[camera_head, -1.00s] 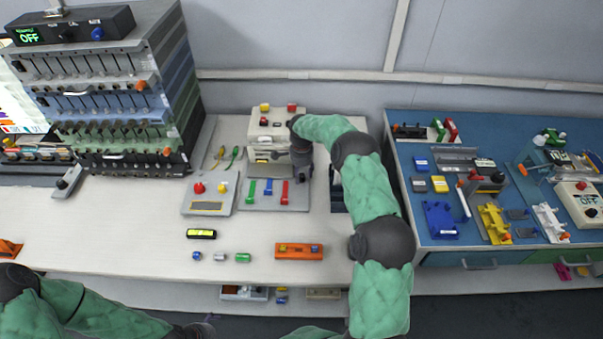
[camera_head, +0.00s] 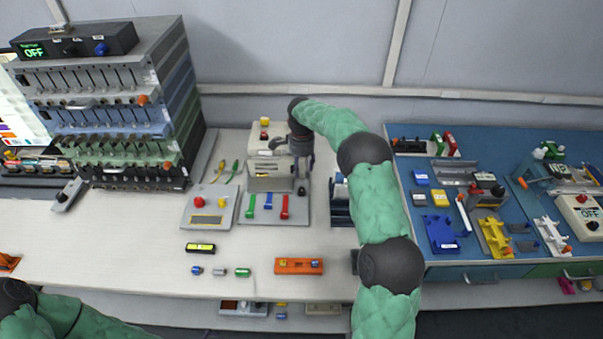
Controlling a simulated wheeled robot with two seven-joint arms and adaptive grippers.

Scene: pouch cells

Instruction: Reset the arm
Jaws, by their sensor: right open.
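My right arm, in green sleeves, reaches up from the bottom right over the white table. My right gripper (camera_head: 302,165) points down, open, beside the right side of the grey-white machine (camera_head: 268,178) at the back of the table. A small dark part shows under its fingers; I cannot tell whether they touch it. My left arm's green sleeve (camera_head: 62,312) shows at the bottom left corner, and its gripper is out of the frame.
A panel with green, blue and red levers (camera_head: 272,212) lies before the machine. Left of it is a button panel (camera_head: 208,207). An orange block (camera_head: 299,266) and small cylinders (camera_head: 243,272) lie in front. A tall rack (camera_head: 110,120) stands left, a blue bench (camera_head: 470,260) right.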

